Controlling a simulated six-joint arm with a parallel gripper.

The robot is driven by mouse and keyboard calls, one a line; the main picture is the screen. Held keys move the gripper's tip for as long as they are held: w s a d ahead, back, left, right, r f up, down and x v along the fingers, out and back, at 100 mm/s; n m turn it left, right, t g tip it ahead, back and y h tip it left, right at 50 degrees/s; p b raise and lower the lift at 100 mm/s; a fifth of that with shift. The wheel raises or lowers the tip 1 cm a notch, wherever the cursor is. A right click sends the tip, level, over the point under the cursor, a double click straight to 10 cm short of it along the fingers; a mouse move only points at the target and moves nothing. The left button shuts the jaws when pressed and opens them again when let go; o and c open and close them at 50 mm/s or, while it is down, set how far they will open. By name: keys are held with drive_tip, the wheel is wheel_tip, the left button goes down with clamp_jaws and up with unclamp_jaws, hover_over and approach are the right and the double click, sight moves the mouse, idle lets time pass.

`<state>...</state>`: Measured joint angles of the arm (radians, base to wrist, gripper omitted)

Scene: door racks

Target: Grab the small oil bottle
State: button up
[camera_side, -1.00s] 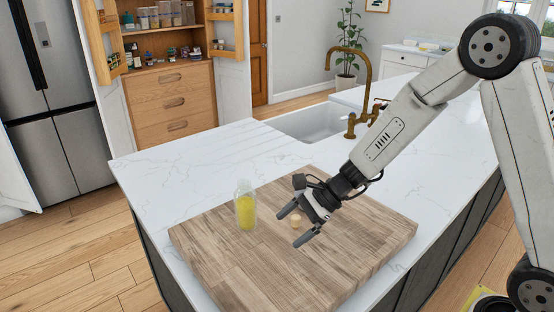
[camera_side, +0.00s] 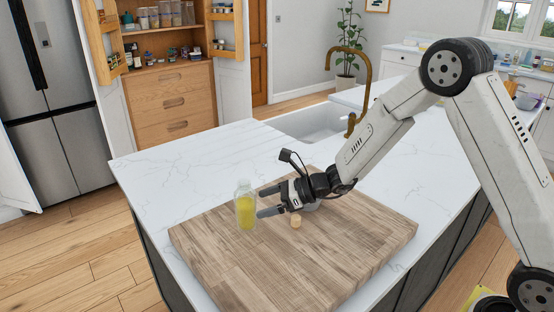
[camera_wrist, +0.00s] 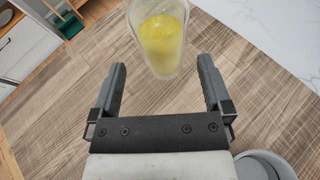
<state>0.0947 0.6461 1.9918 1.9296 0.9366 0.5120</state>
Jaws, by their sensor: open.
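The small oil bottle (camera_side: 245,206) is clear with yellow oil inside. It stands upright on the wooden board, left of my gripper (camera_side: 262,202). In the wrist view the bottle (camera_wrist: 160,40) is ahead, beyond and roughly centred between the fingertips of my gripper (camera_wrist: 160,62). The gripper is open and empty, held low and roughly level, its fingers pointing at the bottle. The bottle's top is cut off in the wrist view.
The wooden board (camera_side: 225,270) lies on the white marble counter (camera_side: 180,175). A small cork-coloured piece (camera_side: 296,221) sits on the board under my gripper. A grey round bowl (camera_wrist: 262,167) shows at the wrist view's lower right. A sink (camera_side: 312,121) and brass tap (camera_side: 367,85) are behind.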

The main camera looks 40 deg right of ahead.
sight(245, 208)
drive_tip(key=shift+w+a+f, duration=0.15)
drive_tip(key=shift+w+a, duration=0.1)
drive_tip(key=shift+a, duration=0.05)
drive_tip(key=shift+x, duration=2.6)
drive_tip(key=shift+d+f, duration=0.15)
clamp_jaws()
